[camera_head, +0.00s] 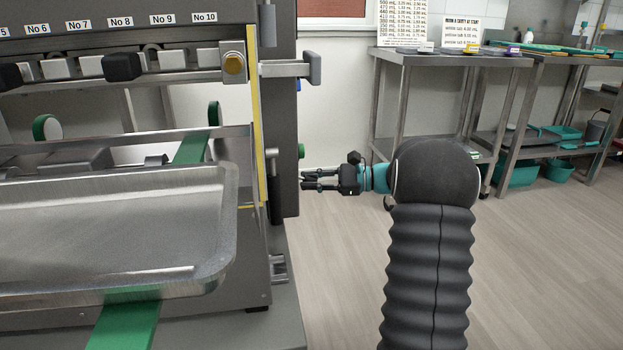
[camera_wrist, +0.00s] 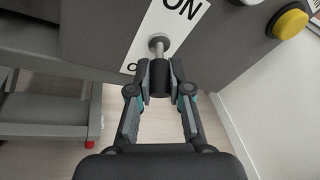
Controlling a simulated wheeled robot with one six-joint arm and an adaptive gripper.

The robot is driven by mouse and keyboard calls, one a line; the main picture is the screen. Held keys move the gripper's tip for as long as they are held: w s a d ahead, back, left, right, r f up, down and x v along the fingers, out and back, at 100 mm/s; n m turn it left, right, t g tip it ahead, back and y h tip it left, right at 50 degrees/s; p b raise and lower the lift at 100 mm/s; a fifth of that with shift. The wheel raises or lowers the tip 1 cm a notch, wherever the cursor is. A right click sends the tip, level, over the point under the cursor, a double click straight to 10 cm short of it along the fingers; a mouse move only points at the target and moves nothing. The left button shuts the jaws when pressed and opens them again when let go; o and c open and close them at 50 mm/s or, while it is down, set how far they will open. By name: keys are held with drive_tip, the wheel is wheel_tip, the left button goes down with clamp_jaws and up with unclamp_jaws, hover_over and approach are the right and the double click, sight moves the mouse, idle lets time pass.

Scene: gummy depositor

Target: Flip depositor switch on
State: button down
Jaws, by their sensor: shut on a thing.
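The depositor (camera_head: 284,120) fills the left of the head view, and my gripper (camera_head: 306,181) reaches its right side panel. In the wrist view, the switch (camera_wrist: 159,46) is a metal toggle lever on a white plate (camera_wrist: 150,38) lettered "ON" at the top, with a second word below mostly hidden. My gripper (camera_wrist: 159,78) is shut on the lever's black tip. The lever hangs downward in the picture, away from the "ON" lettering. The switch itself cannot be made out in the head view.
A yellow button (camera_wrist: 289,21) sits right of the switch plate, and a green button (camera_head: 301,150) sticks out above my gripper. A metal tray (camera_head: 225,235) is on the depositor's front. Steel tables (camera_head: 450,60) stand behind. Floor (camera_head: 540,250) to the right is clear.

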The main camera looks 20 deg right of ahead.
drive_tip(key=r+h+p, duration=0.1)
drive_tip(key=h+p, duration=0.1)
drive_tip(key=p, duration=0.1)
drive_tip(key=shift+d+r+n+g, duration=0.1)
drive_tip(key=shift+r+n+g, duration=0.2)
drive_tip(key=shift+r+g, duration=0.1)
drive_tip(key=h+p, duration=0.1)
drive_tip(key=g+h+p, duration=0.1)
drive_tip(key=p, duration=0.1)
drive_tip(key=shift+r+n+h, duration=0.3)
drive_tip(key=shift+r, duration=0.1)
drive_tip(key=h+p, duration=0.2)
drive_tip(key=p, duration=0.1)
drive_tip(key=shift+r+g, duration=0.3)
drive_tip(key=shift+n+h+p, duration=0.3)
drive_tip(key=shift+h+p, duration=0.4)
drive_tip(key=shift+h, duration=0.1)
drive_tip(key=shift+g, duration=0.3)
drive_tip(key=c, duration=1.1)
unclamp_jaws()
